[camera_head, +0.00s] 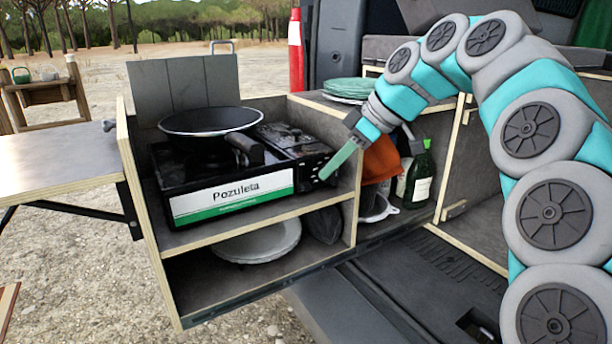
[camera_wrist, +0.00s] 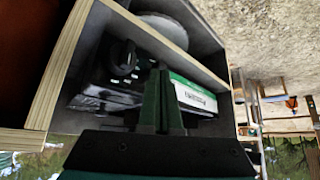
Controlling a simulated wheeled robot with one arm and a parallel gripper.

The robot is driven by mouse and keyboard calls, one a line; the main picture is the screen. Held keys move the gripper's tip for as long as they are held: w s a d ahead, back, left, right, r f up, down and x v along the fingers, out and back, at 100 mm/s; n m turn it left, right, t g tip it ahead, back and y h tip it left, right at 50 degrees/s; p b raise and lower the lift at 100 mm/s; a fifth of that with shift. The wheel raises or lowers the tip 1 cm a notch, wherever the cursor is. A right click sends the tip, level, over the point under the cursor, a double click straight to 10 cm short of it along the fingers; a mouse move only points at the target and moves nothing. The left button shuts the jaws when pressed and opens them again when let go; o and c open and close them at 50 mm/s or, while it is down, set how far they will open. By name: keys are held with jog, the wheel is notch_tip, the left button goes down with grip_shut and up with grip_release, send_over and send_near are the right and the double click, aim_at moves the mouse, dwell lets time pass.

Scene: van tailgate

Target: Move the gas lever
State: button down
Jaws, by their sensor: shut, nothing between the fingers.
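The black camping stove (camera_head: 220,178) with a green and white "Pozuleta" label sits on the upper shelf of the wooden pull-out box. My gripper (camera_head: 326,174) is shut and empty, its fingertips by the right end of the stove front, beside the label. In the wrist view, my gripper (camera_wrist: 162,70) points at the stove front, which appears upside down. A dark round knob (camera_wrist: 122,54) shows left of the fingertips there. I cannot clearly make out the gas lever in either view. Whether the fingertips touch the stove cannot be told.
A black pan (camera_head: 211,122) stands on the stove. The box's right wall (camera_head: 352,205) is close to my gripper. Plates (camera_head: 258,243) lie on the lower shelf. A green bottle (camera_head: 420,175) and an orange item (camera_head: 380,160) are right of the box. A side table (camera_head: 60,158) stands left.

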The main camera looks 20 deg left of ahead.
jog(key=shift+d+r, duration=0.15)
jog(key=p+v, duration=0.1)
jog(key=v, duration=0.6)
jog(key=shift+r+p, duration=0.2)
jog(key=shift+p, duration=0.15)
jog(key=shift+s+d+f, duration=0.1)
jog(key=shift+s+d, duration=0.05)
jog(key=shift+d, duration=0.05)
jog(key=s+d+f+m+h, duration=0.2)
jog(key=s+d+f+m, duration=0.4)
jog(key=s+d+f, duration=0.2)
jog(key=s+d+f+m+g+h, duration=0.1)
jog(key=s+d+f+m+h, duration=0.2)
jog(key=s+d+f+m, duration=0.2)
jog(key=s+d+f+m+g+h, duration=0.1)
jog(key=s+d+f+m+h, duration=0.1)
jog(key=s+d+f+m, duration=0.4)
jog(key=s+d+f, duration=0.2)
jog(key=s+f, duration=0.3)
jog(key=s, duration=0.2)
jog(key=s+d+f, duration=0.3)
jog(key=s+f, duration=0.3)
jog(key=s, duration=0.1)
jog(key=shift+s+d+f+m, duration=0.2)
jog(key=shift+s+f+m, duration=0.1)
jog(key=shift+s, duration=0.1)
